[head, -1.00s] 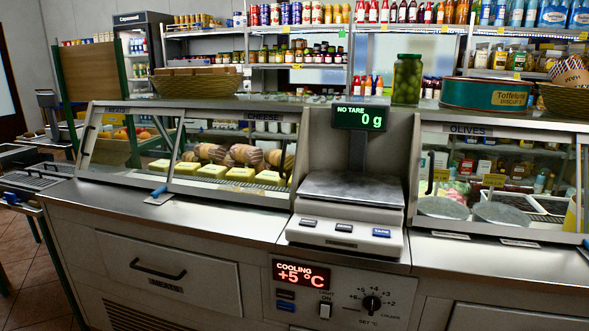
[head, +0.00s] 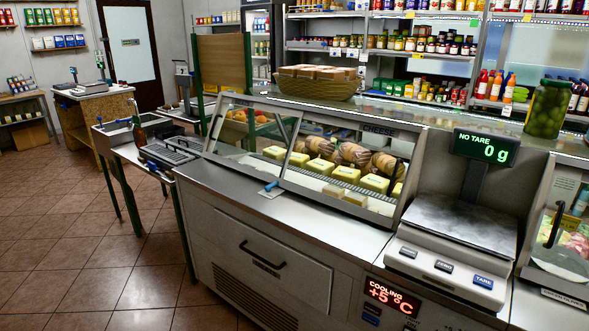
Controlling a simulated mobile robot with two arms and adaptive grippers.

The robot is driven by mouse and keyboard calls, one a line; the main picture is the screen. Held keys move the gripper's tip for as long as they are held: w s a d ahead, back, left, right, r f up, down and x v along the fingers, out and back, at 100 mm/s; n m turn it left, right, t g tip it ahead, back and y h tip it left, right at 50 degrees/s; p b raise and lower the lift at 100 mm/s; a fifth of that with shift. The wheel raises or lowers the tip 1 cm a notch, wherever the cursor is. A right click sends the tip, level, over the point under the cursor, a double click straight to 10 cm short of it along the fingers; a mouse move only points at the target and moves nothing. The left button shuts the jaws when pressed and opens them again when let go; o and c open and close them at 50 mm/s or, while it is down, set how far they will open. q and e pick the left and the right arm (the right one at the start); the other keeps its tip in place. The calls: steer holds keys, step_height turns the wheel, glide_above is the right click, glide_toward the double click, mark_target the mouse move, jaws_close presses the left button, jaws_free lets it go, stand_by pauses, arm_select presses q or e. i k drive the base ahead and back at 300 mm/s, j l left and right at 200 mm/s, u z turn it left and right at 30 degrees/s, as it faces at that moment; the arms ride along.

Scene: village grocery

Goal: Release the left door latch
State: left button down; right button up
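The glass-fronted deli case (head: 415,149) stands on the steel counter, with a left glass door (head: 240,148) and a right door behind which cheese and sausages lie. A small blue-tipped lever (head: 271,186) sits at the foot of the glass, near the post between the two doors. It looks like the latch; its exact engagement is too small to tell. The left door appears closed. A black handle (head: 396,176) shows at the right end of the cheese door. Neither of my grippers is in view.
A scale (head: 455,235) reading 0 g stands on the counter at right. A basket (head: 318,86) and a pickle jar (head: 547,108) stand on top of the case. The tiled floor (head: 70,240) at left is open, before a side table (head: 130,150).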

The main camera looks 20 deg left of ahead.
mark_target(268, 188)
steer(key=i+u, duration=0.4)
steer(key=i+l+u, duration=0.15)
steer(key=u, duration=0.3)
steer(key=i+j+u, duration=0.25)
